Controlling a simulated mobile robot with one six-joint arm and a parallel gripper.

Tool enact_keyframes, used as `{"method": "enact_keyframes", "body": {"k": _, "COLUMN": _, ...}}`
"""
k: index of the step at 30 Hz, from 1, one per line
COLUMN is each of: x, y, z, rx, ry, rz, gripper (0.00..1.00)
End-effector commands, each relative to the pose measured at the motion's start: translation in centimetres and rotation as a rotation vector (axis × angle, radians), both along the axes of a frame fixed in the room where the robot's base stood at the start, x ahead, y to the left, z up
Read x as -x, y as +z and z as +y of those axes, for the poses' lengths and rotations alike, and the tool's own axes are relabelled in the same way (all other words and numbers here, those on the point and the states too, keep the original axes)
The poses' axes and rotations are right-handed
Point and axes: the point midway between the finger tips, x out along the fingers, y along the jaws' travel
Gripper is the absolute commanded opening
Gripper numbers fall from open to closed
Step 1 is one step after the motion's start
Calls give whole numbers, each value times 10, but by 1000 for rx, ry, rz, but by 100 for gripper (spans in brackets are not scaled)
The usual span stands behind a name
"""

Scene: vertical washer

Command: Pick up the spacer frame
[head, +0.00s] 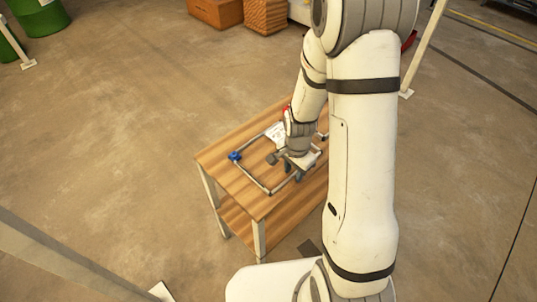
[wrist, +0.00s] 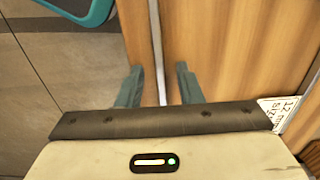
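My gripper (head: 287,171) is low over the table at the frame's near right side; my arm hides part of the frame. In the wrist view, my gripper (wrist: 158,84) has its two fingers apart. A thin pale bar (wrist: 156,40), seemingly a side of the frame, runs between them with a gap on either side. I cannot tell how far the fingertips are above the table.
The wooden table (head: 222,151) has a lower shelf. A white printed sheet (head: 274,131) lies on it; printed text also shows at right in the wrist view (wrist: 286,110). A teal curved piece (wrist: 92,14) shows at upper left. Boxes (head: 266,15) stand behind; open floor lies left.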

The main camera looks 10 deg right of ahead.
Motion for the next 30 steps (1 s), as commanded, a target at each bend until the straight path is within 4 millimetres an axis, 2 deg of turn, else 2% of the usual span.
{"method": "enact_keyframes", "body": {"k": 3, "x": 0, "y": 0, "z": 0, "rx": 0, "ry": 0, "rz": 0, "gripper": 32}}
{"method": "enact_keyframes", "body": {"k": 15, "x": 0, "y": 1, "z": -1, "rx": 0, "ry": -1, "rz": 0, "gripper": 0}}
{"method": "enact_keyframes", "body": {"k": 26, "x": 0, "y": 1, "z": -1, "rx": 0, "ry": -2, "rz": 0, "gripper": 0}}
{"method": "enact_keyframes", "body": {"k": 30, "x": -1, "y": 8, "z": -1, "rx": 0, "ry": -2, "rz": -4, "gripper": 0}}
